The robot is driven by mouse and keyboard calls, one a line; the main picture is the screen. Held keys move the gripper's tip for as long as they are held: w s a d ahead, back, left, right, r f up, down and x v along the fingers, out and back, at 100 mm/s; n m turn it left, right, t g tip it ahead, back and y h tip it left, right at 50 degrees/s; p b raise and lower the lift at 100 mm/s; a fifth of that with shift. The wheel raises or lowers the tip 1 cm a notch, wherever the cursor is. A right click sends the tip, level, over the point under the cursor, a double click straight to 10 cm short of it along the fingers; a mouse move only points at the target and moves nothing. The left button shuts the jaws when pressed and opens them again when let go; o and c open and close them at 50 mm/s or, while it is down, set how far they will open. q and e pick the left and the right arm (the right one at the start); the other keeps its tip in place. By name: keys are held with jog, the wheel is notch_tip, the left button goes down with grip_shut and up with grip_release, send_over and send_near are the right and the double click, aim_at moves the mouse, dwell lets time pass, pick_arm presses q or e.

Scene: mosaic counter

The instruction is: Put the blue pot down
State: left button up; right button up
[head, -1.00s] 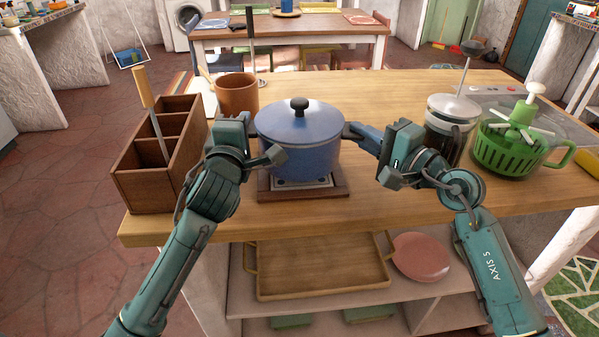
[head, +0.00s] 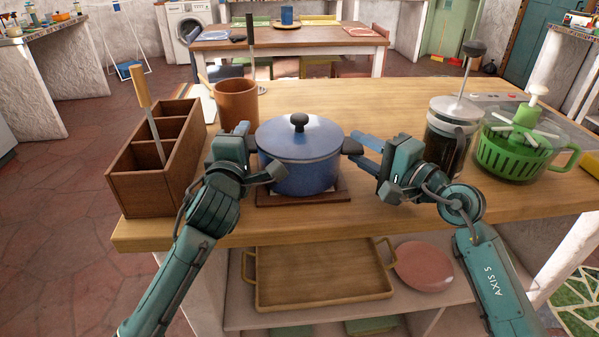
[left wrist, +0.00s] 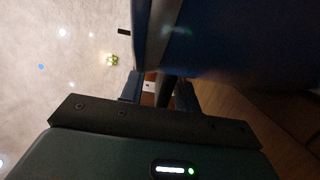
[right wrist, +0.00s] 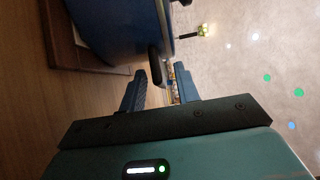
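The blue pot (head: 300,173), with its lid and dark knob on, stands upright on the dark wooden trivet (head: 262,199) on the counter. My right gripper (head: 361,147) is at the pot's right handle (head: 351,146). Its fingers are spread, and in the right wrist view the handle (right wrist: 155,66) lies just ahead of the gap. My left gripper (head: 250,147) is at the pot's left side, where its body hides the left handle in the head view. In the left wrist view its fingers look apart beside the blue pot wall (left wrist: 230,45).
A wooden caddy (head: 130,178) and a brown crock (head: 237,103) stand to the left. A French press (head: 445,150) and a green salad spinner (head: 515,155) stand to the right. The counter behind the pot is clear. A tray (head: 320,280) lies on the shelf below.

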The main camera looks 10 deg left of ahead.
pick_arm(q)
jog(key=s, duration=1.1)
jog(key=shift+s+d, duration=0.35)
jog(key=shift+d, duration=0.05)
pick_arm(e)
jog(key=v, duration=1.2)
pick_arm(q)
jog(key=shift+s, duration=0.1)
